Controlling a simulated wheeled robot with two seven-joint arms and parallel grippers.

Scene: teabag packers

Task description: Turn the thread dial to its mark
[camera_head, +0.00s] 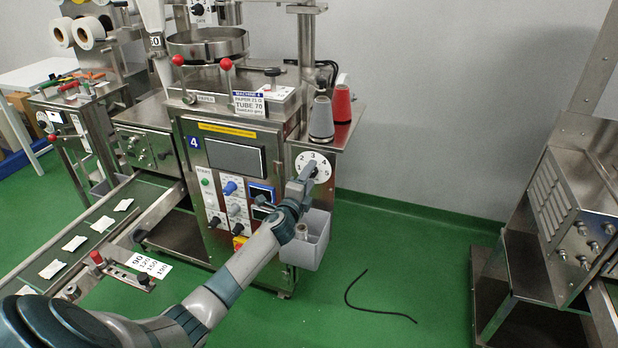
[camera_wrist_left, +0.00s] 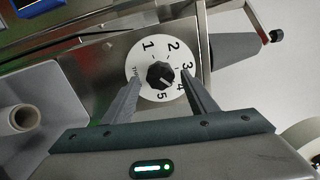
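The thread dial (camera_head: 316,160) is a white disc with the numbers 1 to 5 on the right of the machine's front panel. In the left wrist view its black knob (camera_wrist_left: 159,75) sits at the disc's centre. A small pale line on the knob seems to point to the lower right, toward the 4; I cannot read it exactly. My left gripper (camera_head: 306,172) is in front of the dial and covers part of it. In the wrist view its fingers (camera_wrist_left: 160,82) are open, one each side of the knob, with gaps to it.
A grey spool (camera_head: 321,118) and a red spool (camera_head: 342,104) stand on the shelf above. A grey bin (camera_head: 306,243) hangs below the dial. A label card (camera_head: 249,103) is on the machine top, its last line too small to read. The floor at right is mostly free, with a black cable (camera_head: 375,308).

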